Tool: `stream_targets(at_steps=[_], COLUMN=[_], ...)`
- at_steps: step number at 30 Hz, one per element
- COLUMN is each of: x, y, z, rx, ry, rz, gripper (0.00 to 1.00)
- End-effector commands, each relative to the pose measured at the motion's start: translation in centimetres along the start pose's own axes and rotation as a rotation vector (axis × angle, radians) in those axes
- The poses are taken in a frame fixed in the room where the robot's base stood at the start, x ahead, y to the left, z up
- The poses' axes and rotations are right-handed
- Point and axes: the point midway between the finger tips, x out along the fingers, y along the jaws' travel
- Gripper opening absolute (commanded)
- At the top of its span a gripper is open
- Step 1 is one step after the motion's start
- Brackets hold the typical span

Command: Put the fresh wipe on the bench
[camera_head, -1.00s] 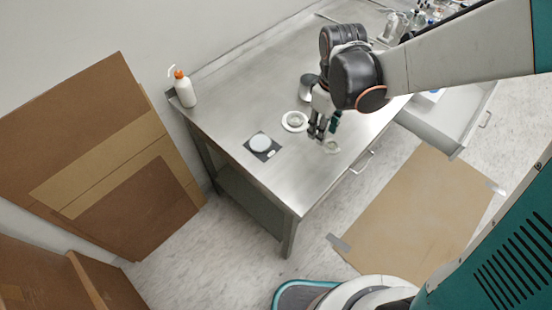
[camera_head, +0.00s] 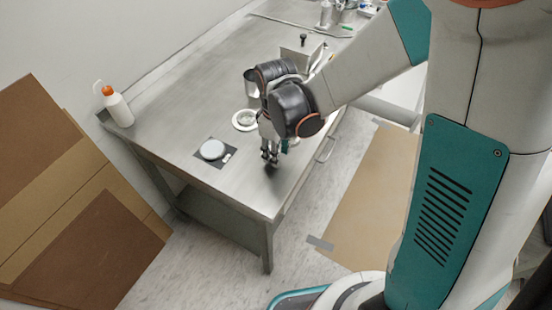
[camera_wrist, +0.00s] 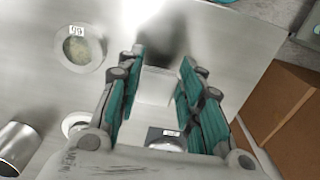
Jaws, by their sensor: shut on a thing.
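My gripper (camera_head: 270,158) is low over the near end of the steel bench (camera_head: 185,105), close to its front edge. In the wrist view my gripper (camera_wrist: 160,90) has its teal finger pads some way apart. A pale grey patch (camera_wrist: 155,86) between them looks like the thin wipe, but its outline blends with the steel. I cannot tell whether it touches the bench. A dark shadow lies just beyond the fingers. A round dish (camera_wrist: 80,48) with a white label and a mottled greenish content lies beside the fingers.
A dark square mat with a pale disc (camera_head: 213,150), a white ringed dish (camera_head: 245,119) and a metal cup (camera_head: 251,83) stand near the gripper. Cardboard (camera_head: 70,200) leans at left.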

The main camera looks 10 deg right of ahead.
Motion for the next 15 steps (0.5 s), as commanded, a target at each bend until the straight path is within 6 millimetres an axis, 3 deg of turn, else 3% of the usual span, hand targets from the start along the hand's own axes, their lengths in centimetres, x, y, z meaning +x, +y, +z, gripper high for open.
stream_targets(at_steps=[1,4,15], x=[1.3,2.5,2.7], y=[0.0,0.0,0.0], z=[0.0,0.0,0.0], rx=[0.0,0.0,0.0], ry=[0.0,0.0,0.0], rz=[0.0,0.0,0.0], gripper=[0.22,0.22,0.22])
